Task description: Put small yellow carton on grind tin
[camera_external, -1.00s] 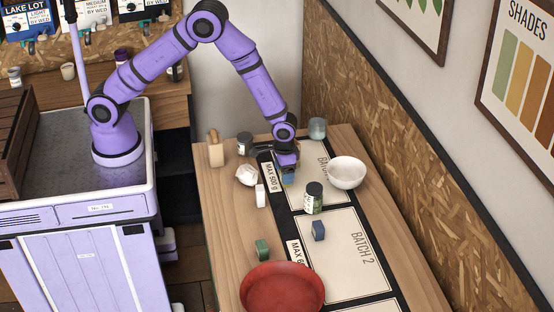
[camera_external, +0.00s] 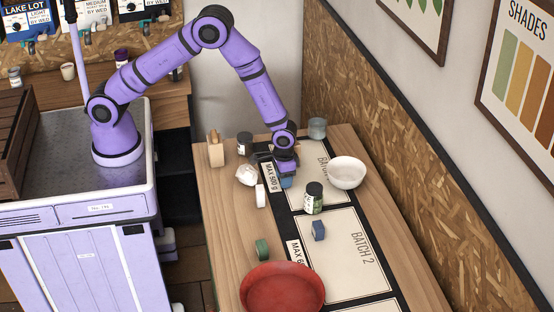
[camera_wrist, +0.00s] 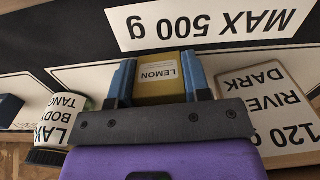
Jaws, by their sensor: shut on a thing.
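The small yellow carton (camera_wrist: 165,92), labelled LEMON, sits between the blue fingers of my gripper (camera_wrist: 160,80) in the wrist view. My gripper is shut on it. In the external view my gripper (camera_external: 287,181) is low over the back part of the table, and the carton is hidden there. A flat tan item labelled RIVER DARK 120 g (camera_wrist: 268,100) lies close to the right of the carton in the wrist view. I cannot tell which container is the grind tin; a dark tin (camera_external: 244,142) and a grey tin (camera_external: 317,127) stand at the back.
A dark-lidded jar (camera_external: 314,199) stands in front of my gripper, with a white bowl (camera_external: 348,173) to its right. A blue block (camera_external: 319,231), a green block (camera_external: 262,249) and a red bowl (camera_external: 282,291) are nearer. A white box (camera_external: 260,196) and a crumpled white item (camera_external: 246,175) lie left.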

